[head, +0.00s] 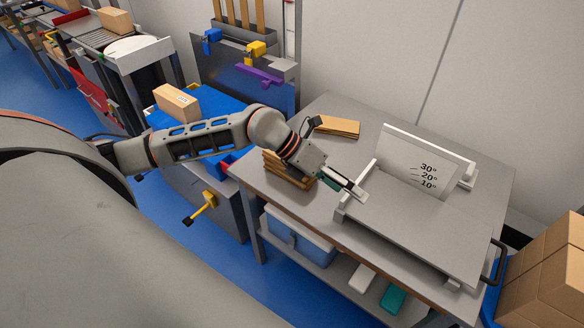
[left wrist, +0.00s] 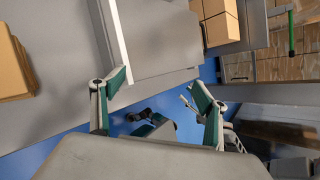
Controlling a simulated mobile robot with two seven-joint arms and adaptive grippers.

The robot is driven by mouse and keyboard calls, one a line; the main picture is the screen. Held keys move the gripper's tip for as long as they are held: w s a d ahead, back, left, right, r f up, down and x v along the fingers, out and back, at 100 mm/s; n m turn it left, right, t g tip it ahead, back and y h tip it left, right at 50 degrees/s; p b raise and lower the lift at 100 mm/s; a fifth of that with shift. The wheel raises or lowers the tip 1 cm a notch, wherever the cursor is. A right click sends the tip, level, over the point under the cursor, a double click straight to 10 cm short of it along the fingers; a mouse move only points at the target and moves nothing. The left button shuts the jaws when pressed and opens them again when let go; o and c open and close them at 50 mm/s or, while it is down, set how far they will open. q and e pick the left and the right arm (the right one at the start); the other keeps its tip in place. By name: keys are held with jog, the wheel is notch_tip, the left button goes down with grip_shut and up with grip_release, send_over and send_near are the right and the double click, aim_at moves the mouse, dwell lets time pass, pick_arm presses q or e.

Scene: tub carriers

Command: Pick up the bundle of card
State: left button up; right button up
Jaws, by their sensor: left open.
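A flat brown stack of card (head: 338,127) lies on the grey table near its back edge. A second, thicker brown layered stack (head: 283,172) lies near the table's left edge, partly hidden behind my left arm. I cannot tell which is the bundle meant. My left gripper (head: 349,188) is open and empty above the table, between the thicker stack and a tilted grey stand. In the left wrist view its two fingers (left wrist: 155,103) are spread wide with nothing between them. A brown stack (left wrist: 14,70) shows at that view's left edge, apart from the fingers. My right gripper is out of view.
The grey stand (head: 405,225) with an upright angle-marked plate (head: 415,172) fills the table's right side. A blue-topped cabinet (head: 215,115) with a box (head: 177,103) stands left. Cartons (head: 550,270) are at the right. Tubs (head: 298,237) sit on the lower shelf.

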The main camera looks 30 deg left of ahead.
pick_arm(q)
jog(key=w+a+y, duration=0.3)
jog(key=a+y, duration=0.1)
jog(key=a, duration=0.7)
jog(key=w+a+y, duration=0.3)
jog(key=a+y, duration=0.1)
jog(key=a, duration=0.8)
jog(key=shift+n+t, duration=0.4)
jog(key=x, duration=0.7)
jog(key=shift+s+d+f, duration=0.25)
jog(key=shift+d+f, duration=0.15)
jog(key=c, duration=1.3)
